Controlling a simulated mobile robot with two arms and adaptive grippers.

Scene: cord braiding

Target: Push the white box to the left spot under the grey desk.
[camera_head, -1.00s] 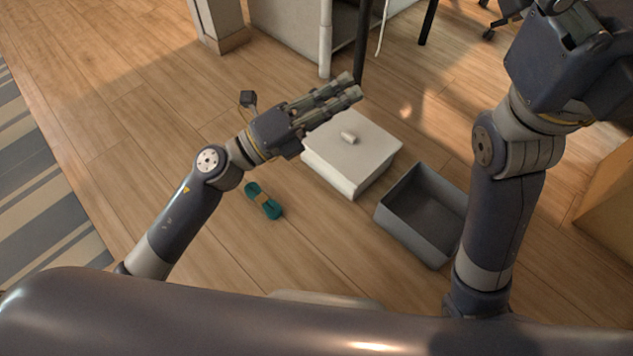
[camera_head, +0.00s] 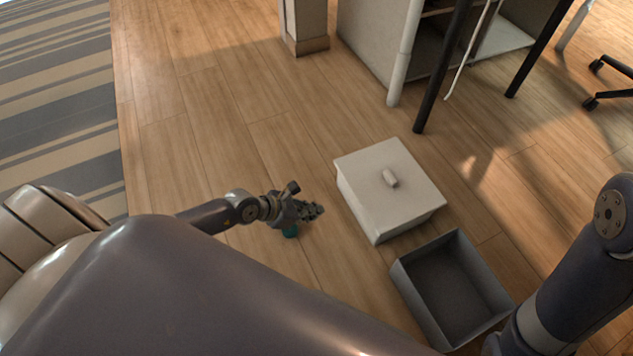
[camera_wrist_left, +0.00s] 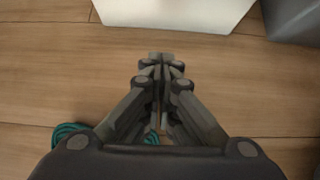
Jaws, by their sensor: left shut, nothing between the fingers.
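The white box (camera_head: 400,210) stands on the wooden floor right of the picture's middle. Its lid (camera_head: 375,165) is on, with a small knob on top. The box's near side also shows at the top of the left wrist view (camera_wrist_left: 175,14). My left gripper (camera_head: 316,211) is low over the floor, just left of the box and apart from it. Its fingers (camera_wrist_left: 162,60) are together and empty, pointing toward the box. The grey desk (camera_head: 375,45) is at the top, with dark legs and a pale post at its front. My right gripper is out of view; only its arm shows.
An open grey bin (camera_head: 398,285) stands close to the box's near right side. A teal cord bundle (camera_head: 290,232) lies under my left gripper. A striped rug (camera_head: 60,100) is at the left. Floor between box and desk is clear. Chair wheels (camera_head: 590,103) are at the upper right.

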